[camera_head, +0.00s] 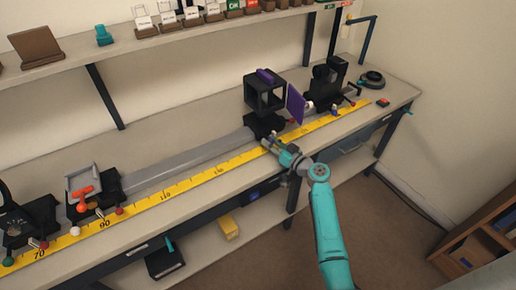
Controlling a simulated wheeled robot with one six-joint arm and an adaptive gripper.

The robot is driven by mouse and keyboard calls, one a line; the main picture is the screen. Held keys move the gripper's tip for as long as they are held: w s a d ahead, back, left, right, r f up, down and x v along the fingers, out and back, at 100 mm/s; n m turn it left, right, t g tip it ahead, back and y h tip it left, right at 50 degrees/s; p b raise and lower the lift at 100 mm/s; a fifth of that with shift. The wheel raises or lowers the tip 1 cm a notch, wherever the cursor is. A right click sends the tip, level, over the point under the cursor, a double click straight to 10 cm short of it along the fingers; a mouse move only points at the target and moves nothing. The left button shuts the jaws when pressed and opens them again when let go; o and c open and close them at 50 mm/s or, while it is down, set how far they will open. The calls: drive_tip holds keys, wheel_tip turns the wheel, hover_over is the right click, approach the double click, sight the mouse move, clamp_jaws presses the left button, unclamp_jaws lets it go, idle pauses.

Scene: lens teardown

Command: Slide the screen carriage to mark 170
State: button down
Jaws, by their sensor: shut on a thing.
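A black carriage (263,125) with an open black box frame (265,94) and a purple top piece sits on the grey rail, right of centre. A purple plate (296,103) stands at its right side. I cannot tell for certain which part is the screen. My gripper (275,145) is at the front foot of this carriage, shut on a small part there that the fingers mostly hide. The yellow scale (190,184) runs along the rail's front; 70, 90 and 110 can be read, but the mark 170 is too small to read.
Another black carriage (325,91) stands close on the right along the rail. Two more are at the left, one near 90 with a grey frame (83,178). The rail (190,156) between 90 and my gripper is bare. A shelf (150,42) runs above the bench.

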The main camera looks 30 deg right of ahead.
drive_tip(key=d, duration=1.4)
drive_tip(key=c, duration=0.9)
unclamp_jaws()
drive_tip(key=s+d, duration=0.2)
drive_tip(key=s, duration=0.9)
drive_tip(key=shift+s, duration=0.35)
drive_tip(key=shift+d, duration=0.15)
